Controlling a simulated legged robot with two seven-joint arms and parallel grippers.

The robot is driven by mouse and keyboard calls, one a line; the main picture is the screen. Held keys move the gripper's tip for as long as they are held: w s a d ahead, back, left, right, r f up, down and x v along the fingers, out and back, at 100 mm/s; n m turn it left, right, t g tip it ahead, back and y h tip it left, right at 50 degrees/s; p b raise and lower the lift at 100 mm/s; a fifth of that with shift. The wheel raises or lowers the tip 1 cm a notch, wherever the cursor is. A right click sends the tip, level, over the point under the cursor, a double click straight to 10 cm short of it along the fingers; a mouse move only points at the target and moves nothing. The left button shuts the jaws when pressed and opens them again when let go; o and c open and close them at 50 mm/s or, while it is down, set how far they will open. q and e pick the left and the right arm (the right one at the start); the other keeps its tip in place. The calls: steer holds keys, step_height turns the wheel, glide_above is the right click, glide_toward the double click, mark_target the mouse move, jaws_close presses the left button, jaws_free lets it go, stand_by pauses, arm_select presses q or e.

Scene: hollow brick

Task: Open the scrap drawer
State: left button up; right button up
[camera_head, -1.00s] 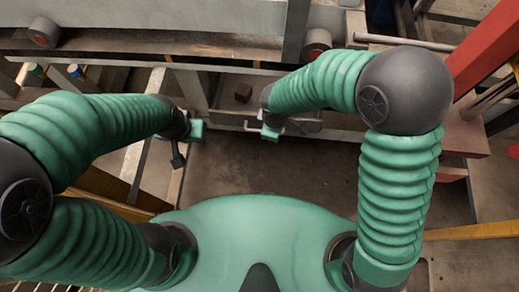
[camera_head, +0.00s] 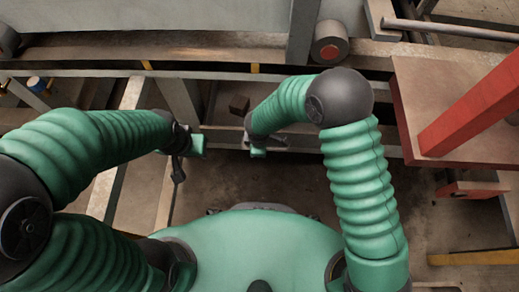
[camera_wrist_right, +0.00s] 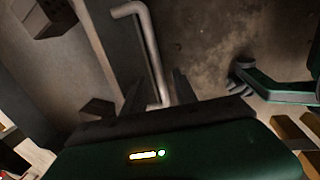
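The scrap drawer (camera_head: 225,131) is an open-topped grey tray below the bench rail, with a small brown brick (camera_head: 238,104) inside. Its bent silver handle (camera_wrist_right: 147,45) stands off the drawer front in the right wrist view. My right gripper (camera_head: 254,150) is at the drawer front. In the wrist view its dark fingers (camera_wrist_right: 161,90) lie on both sides of the handle bar and appear shut on it; the contact is partly dark. The brick also shows at the wrist view's top left (camera_wrist_right: 45,15). My left gripper (camera_head: 197,146) hangs left of the drawer, away from the handle; its finger opening is unclear.
A long grey bench rail (camera_head: 110,72) runs behind the drawer, with a dark roller (camera_head: 330,42) above it. A red-brown table and post (camera_head: 440,125) stand close on the right. Pale beams (camera_head: 118,160) lie at the left. The floor (camera_head: 220,180) before the drawer is clear.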

steer(key=shift+w+d+f, duration=0.1)
steer(key=shift+w+f, duration=0.05)
steer(key=shift+f, duration=0.3)
jaws_close()
steer(key=shift+r, duration=0.1)
stand_by(1.0)
